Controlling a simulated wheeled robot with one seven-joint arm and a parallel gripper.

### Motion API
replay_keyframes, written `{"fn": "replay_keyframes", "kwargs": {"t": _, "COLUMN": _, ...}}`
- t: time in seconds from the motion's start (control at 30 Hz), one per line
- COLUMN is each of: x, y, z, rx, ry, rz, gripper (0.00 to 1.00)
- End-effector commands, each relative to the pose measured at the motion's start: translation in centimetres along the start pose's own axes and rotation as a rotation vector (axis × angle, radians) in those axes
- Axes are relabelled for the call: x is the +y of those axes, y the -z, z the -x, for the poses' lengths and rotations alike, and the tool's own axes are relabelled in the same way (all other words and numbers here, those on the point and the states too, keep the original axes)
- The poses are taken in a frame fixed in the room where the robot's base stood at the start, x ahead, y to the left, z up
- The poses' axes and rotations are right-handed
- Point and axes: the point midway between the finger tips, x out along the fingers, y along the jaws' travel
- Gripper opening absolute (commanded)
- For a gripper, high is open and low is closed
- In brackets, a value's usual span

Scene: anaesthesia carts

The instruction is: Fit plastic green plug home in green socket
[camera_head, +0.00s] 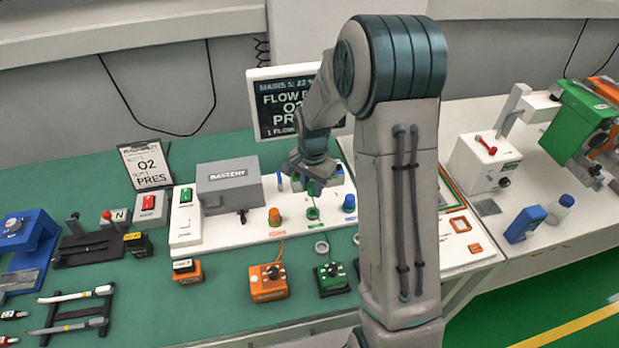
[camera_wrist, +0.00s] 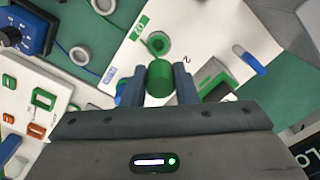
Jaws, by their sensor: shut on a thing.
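The green plug (camera_wrist: 160,76) is a green cylinder held between the two fingers of my gripper (camera_wrist: 159,86) in the wrist view. My gripper (camera_head: 314,181) is shut on it, and the green plug (camera_head: 314,188) shows just under the fingers in the head view. The green socket (camera_wrist: 155,44) is a green ring on the white panel, just beyond the plug in the wrist view. In the head view the green socket (camera_head: 313,214) lies below the gripper. The plug appears apart from the socket; the exact gap and alignment cannot be told.
An orange fitting (camera_head: 274,217) and a blue one (camera_head: 349,204) flank the green socket on the white panel (camera_head: 236,233). A grey battery box (camera_head: 228,182) stands at left. Orange (camera_head: 268,283) and green (camera_head: 331,279) control boxes sit in front. A monitor (camera_head: 283,103) stands behind.

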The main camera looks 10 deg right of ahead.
Motion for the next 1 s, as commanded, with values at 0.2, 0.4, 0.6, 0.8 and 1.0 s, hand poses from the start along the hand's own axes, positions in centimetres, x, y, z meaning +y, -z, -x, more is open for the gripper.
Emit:
{"fn": "replay_keyframes", "kwargs": {"t": 0.2, "x": 0.1, "y": 0.1, "z": 0.0, "rx": 0.000, "ry": 0.000, "rz": -0.003, "gripper": 0.04}}
{"fn": "replay_keyframes", "kwargs": {"t": 0.4, "x": 0.0, "y": -0.1, "z": -0.1, "rx": 0.001, "ry": -0.001, "rz": 0.000, "gripper": 0.04}}
{"fn": "replay_keyframes", "kwargs": {"t": 0.6, "x": 0.0, "y": -0.2, "z": -1.6, "rx": 0.000, "ry": -0.002, "rz": 0.002, "gripper": 0.04}}
{"fn": "replay_keyframes", "kwargs": {"t": 0.8, "x": 0.0, "y": -0.2, "z": -3.6, "rx": 0.000, "ry": -0.001, "rz": 0.002, "gripper": 0.04}}
{"fn": "replay_keyframes", "kwargs": {"t": 1.0, "x": 0.0, "y": -0.2, "z": -5.3, "rx": 0.000, "ry": -0.001, "rz": 0.002, "gripper": 0.04}}
